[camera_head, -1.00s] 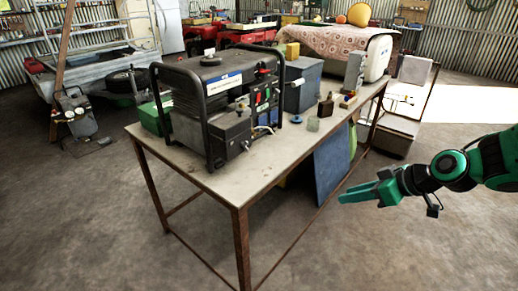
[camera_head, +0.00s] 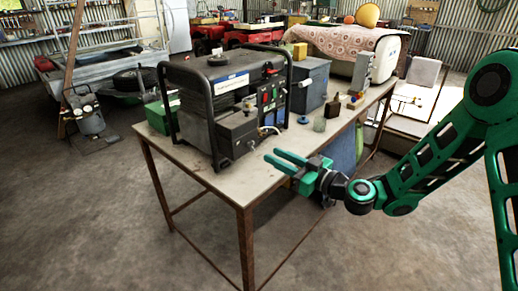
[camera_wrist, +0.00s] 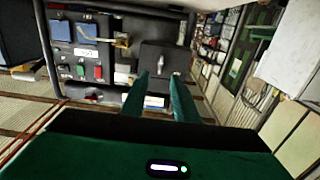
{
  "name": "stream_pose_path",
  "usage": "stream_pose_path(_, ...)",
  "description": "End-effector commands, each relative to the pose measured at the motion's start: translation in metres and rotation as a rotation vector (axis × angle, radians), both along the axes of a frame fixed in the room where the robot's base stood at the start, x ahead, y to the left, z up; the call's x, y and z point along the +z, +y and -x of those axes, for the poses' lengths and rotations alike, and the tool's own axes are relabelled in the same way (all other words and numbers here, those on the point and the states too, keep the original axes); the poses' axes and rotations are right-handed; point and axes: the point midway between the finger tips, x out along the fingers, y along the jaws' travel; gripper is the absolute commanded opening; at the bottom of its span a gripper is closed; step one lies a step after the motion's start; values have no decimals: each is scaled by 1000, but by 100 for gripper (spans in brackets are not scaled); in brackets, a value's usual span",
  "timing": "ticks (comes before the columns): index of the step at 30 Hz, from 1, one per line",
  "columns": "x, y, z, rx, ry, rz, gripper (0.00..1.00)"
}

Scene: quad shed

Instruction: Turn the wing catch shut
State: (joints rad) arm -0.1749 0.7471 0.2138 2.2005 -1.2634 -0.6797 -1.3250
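The generator (camera_head: 215,62) with a black tube frame stands on the workbench. A dark box (camera_head: 237,130) sits low on its near end. In the wrist view the box (camera_wrist: 153,64) faces me, with a small pale fitting (camera_wrist: 163,62) on its face that looks like the wing catch. Its angle is too small to tell. A small light spot on the box in the head view (camera_head: 250,145) may be the same catch. My gripper (camera_head: 272,155) is open and empty, over the bench's near edge, pointing at the box and apart from it. Its fingers (camera_wrist: 160,78) flank the space below the catch.
The panel (camera_wrist: 85,55) beside the box has switches, sockets and a cable. The floor in front is clear.

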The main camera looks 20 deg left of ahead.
Motion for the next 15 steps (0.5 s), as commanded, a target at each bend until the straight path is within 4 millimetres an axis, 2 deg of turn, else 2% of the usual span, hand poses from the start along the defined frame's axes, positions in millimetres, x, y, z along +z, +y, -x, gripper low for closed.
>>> stream_pose_path(3,1,22,-7,3,-4,-1,27)
stream_pose_path(9,1,52,-21,2,-2,0,27)
stream_pose_path(15,0,71,-29,1,-2,1,27)
